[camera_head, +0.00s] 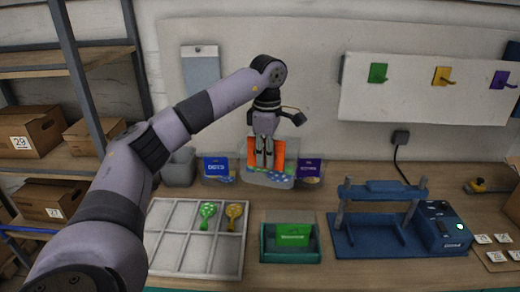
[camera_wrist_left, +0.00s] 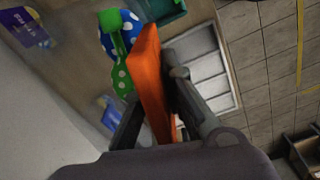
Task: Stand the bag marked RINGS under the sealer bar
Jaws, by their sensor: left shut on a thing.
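My left gripper (camera_head: 264,163) is shut on an upright orange header card (camera_head: 279,153), which seems to top a clear bag (camera_head: 268,179) near the back of the bench. In the left wrist view the orange card (camera_wrist_left: 152,75) is seen edge-on between the fingers. The fingers cover its print, so I cannot tell whether it reads RINGS. A blue-topped bag (camera_head: 215,166) stands left of it and a purple-topped bag (camera_head: 309,168) right; their print is too small to read surely. The blue sealer (camera_head: 372,235) stands at right, its bar (camera_head: 384,187) raised on posts. My right gripper is out of view.
A white divided tray (camera_head: 170,241) holds a green and a yellow dotted piece. A teal box (camera_head: 276,254) with a green card (camera_head: 293,234) stands between tray and sealer. A grey bin (camera_head: 179,168) is at back left. A cable hangs behind the sealer.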

